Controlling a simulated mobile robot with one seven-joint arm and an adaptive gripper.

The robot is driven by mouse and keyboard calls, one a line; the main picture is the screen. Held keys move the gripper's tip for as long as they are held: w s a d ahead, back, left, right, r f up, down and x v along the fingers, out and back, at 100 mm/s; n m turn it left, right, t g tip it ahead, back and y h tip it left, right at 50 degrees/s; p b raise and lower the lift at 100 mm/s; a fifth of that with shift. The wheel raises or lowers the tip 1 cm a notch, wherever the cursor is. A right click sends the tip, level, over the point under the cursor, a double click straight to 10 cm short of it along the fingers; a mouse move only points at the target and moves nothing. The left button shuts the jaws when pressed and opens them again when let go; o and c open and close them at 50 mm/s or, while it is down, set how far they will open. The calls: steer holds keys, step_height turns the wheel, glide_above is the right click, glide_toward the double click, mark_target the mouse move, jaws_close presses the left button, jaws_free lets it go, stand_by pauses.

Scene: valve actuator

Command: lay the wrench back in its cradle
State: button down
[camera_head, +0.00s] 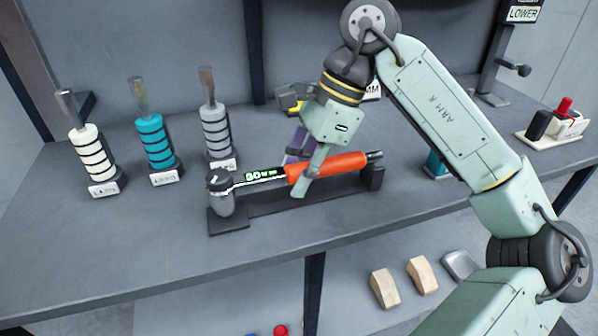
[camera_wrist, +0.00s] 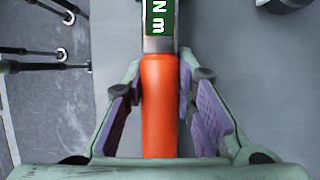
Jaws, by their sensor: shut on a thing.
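The torque wrench (camera_head: 325,166) has an orange handle, a lit green display reading about 30 N m and a dark round head at the left. My gripper (camera_head: 302,172) is shut on the orange handle, with its fingers on either side of it. The handle (camera_wrist: 160,108) also shows between the purple pads in the wrist view. The dark cradle (camera_head: 229,222) lies beneath, with its right-hand support (camera_head: 373,177) near the handle end. The wrench is lined up along the cradle, its head over the left end. I cannot tell whether it rests there or is slightly above.
White (camera_head: 90,160), teal (camera_head: 155,145) and grey (camera_head: 215,130) ringed tools stand upright behind left. A yellow and black item (camera_head: 291,98) is behind my gripper. A light tray (camera_head: 550,132) with a red-topped part is far right. The bench front (camera_head: 130,240) is clear.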

steer(key=shift+f+b, duration=0.8)
steer(key=shift+f, duration=0.15)
steer(key=c, duration=1.2)
jaws_free()
steer(key=shift+c, duration=0.2)
steer(key=v, duration=1.2)
steer(key=shift+r, duration=0.1)
steer(key=shift+s, duration=0.1)
